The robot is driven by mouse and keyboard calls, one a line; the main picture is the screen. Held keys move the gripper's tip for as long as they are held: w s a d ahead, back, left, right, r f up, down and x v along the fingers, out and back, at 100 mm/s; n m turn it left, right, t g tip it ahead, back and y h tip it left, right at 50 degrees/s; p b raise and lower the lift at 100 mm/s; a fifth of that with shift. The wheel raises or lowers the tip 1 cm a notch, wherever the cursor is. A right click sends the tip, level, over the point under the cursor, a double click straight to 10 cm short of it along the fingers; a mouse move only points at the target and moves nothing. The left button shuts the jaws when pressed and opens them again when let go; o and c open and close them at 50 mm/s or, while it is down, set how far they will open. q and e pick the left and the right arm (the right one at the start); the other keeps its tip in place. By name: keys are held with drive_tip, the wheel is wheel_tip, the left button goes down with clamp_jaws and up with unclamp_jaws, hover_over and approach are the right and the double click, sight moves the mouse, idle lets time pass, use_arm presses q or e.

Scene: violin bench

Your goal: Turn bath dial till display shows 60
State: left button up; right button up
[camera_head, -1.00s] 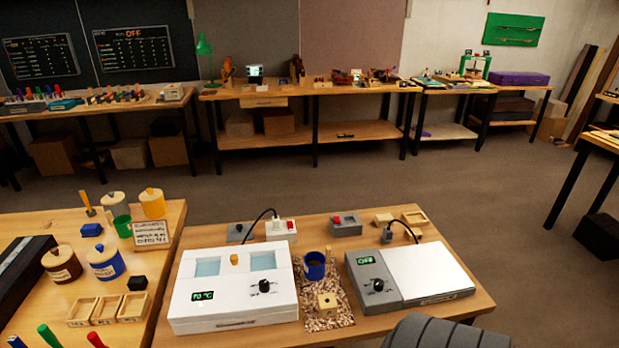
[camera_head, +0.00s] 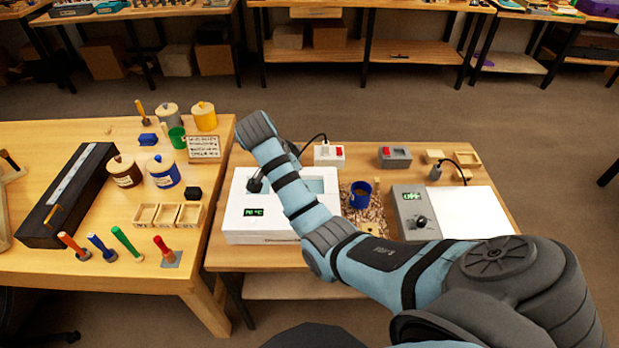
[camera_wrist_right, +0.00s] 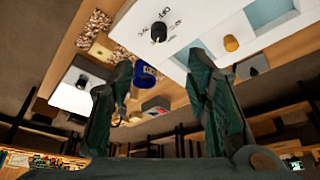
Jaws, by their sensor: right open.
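The white bath box (camera_head: 237,210) with blue-tinted openings sits at the left of the front bench. Its green display (camera_head: 254,212) appears to read about 70 °C, though the digits are small. My right arm crosses over the bath and hides its dial in the head view. In the right wrist view the black bath dial (camera_wrist_right: 159,32) shows beyond the fingertips, on the white panel. My right gripper (camera_wrist_right: 160,60) is open and empty, its two fingers apart and not touching the dial. My left gripper is not in view.
A grey and white unit (camera_head: 463,208) reading OFF stands to the right of the bath. A blue mug (camera_head: 359,196) is between them. An orange-brown knob (camera_wrist_right: 231,43) is on the bath top. The left bench (camera_head: 60,135) holds jars, trays and tools.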

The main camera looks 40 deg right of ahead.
drive_tip(key=b+x, duration=0.5)
drive_tip(key=x, duration=0.9)
drive_tip(key=shift+d+f, duration=0.1)
drive_tip(key=shift+s, duration=0.1)
drive_tip(key=shift+c, duration=0.6)
clamp_jaws()
